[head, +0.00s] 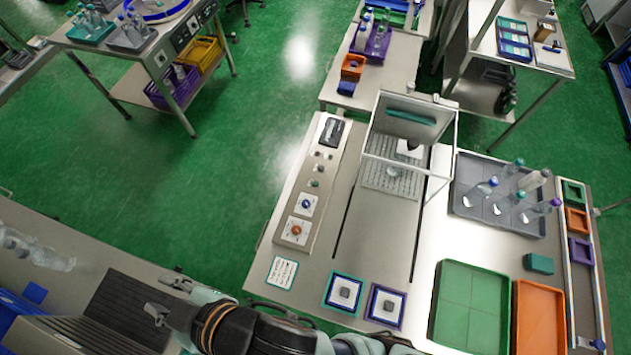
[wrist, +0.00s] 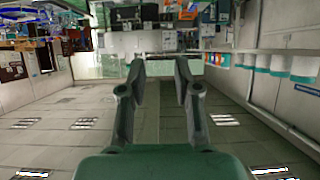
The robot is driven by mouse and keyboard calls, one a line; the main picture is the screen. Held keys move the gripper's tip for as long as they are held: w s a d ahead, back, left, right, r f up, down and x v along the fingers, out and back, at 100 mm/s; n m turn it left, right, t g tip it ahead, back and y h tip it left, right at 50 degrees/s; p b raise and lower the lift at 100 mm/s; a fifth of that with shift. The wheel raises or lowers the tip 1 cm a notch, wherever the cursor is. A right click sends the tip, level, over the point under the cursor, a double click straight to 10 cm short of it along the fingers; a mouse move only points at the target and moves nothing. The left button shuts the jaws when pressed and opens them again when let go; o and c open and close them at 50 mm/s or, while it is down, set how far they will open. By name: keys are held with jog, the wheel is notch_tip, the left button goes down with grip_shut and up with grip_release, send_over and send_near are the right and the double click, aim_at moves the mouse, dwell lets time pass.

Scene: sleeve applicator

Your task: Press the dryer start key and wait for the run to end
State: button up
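The machine (head: 372,240) stands on a steel bench, with a clear-walled chamber (head: 408,145) over a perforated plate. Its left control strip (head: 325,195) carries a dark display (head: 331,131), small buttons (head: 315,183), a blue knob (head: 306,204) and an orange knob (head: 295,230). Two square keys with grey centres sit at the front, one blue-framed (head: 344,292), one purple-framed (head: 386,306). I cannot read which key starts the dryer. My gripper (head: 157,312) is at the lower left, apart from the machine. In the wrist view my gripper (wrist: 158,75) is open and empty.
A grey tray (head: 465,212) of capped bottles stands right of the chamber. A green tray (head: 470,310) and an orange tray (head: 540,320) lie at the front right. A printed card (head: 283,273) lies left of the keys. A dark ribbed unit (head: 125,310) is near my gripper.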

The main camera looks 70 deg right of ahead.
grip_shut()
dwell(1.1)
